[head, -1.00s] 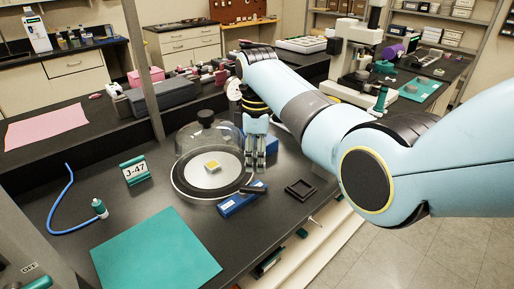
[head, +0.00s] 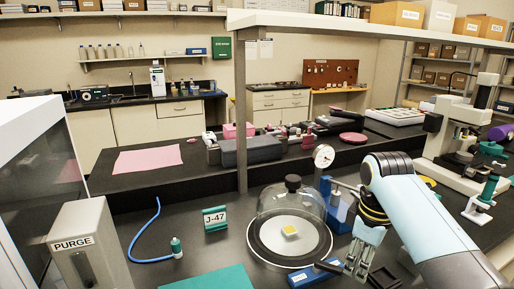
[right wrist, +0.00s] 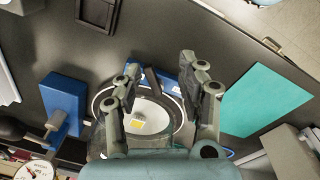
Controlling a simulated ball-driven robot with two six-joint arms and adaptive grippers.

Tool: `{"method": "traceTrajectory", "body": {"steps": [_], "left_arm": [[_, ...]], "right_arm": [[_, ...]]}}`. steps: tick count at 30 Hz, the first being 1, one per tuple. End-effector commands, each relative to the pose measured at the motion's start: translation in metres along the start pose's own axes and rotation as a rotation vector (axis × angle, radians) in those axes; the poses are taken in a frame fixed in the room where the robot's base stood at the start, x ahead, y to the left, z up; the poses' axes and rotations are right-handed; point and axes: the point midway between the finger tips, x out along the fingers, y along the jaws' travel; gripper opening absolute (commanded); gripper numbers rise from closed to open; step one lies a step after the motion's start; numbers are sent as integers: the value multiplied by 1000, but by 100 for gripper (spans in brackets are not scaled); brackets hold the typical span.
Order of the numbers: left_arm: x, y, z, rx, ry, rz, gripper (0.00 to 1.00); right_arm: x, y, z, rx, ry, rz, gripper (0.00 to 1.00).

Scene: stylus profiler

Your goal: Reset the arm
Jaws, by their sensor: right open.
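My right arm reaches in from the right in the head view. Its gripper (head: 361,254) hangs over the black bench, just right of the glass bell jar (head: 290,210). In the right wrist view the two fingers of this gripper (right wrist: 156,80) stand apart with nothing between them. The bell jar stands on a round base with a white disc (head: 278,243) and a small yellow-topped sample (head: 290,231) inside. My left gripper does not show.
A blue block (head: 314,273) with a dark handle lies in front of the jar, close to my right gripper. A black square frame (head: 384,278) lies right of it. A J-47 sign (head: 215,218), blue hose (head: 135,239), green mat (head: 215,280) and PURGE box (head: 82,245) are left.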

Motion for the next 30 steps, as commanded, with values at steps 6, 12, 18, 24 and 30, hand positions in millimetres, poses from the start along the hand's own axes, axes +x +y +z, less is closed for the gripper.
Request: {"method": "traceTrajectory", "body": {"steps": [6,12,18,24,30], "left_arm": [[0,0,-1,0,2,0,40],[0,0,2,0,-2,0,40],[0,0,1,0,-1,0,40],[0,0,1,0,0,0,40],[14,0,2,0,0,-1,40]], "right_arm": [[12,-67,109,338,56,98,40],[-11,-109,160,510,111,140,40],[-37,-140,191,616,155,159,40],[-64,-164,212,696,195,165,40],[-31,-166,215,723,195,160,40]]}}
